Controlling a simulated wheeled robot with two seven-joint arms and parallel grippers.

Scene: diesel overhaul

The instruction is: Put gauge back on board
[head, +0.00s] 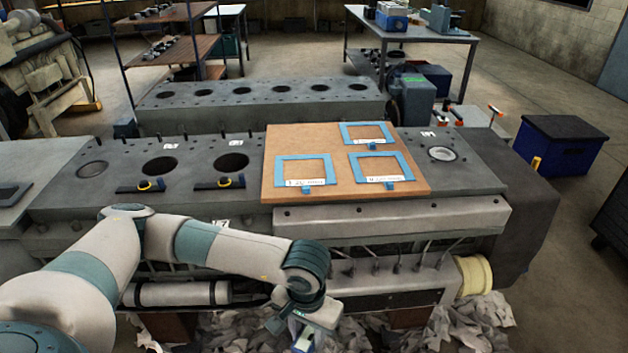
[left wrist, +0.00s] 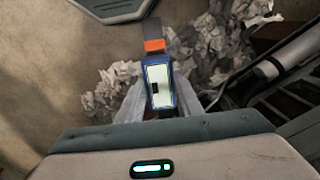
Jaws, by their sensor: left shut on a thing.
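The board (head: 345,185) is a brown panel lying on top of the engine block, with three blue outlined frames that carry white labels. My left gripper (head: 300,325) is low in front of the engine, over crumpled paper. It is shut on the gauge (head: 304,341), a small blue item with a pale face. In the left wrist view the gauge (left wrist: 160,84) shows a blue case, a light face and an orange part at its far end, between the fingers (left wrist: 163,105). The gripper is below and in front of the board, apart from it. My right gripper is not in view.
The engine block (head: 120,170) has open bores and two dark tools with yellow parts (head: 228,182). Crumpled paper (head: 470,325) covers the floor in front. A blue bin (head: 560,150) stands at the right; shelves and a table (head: 410,30) stand behind.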

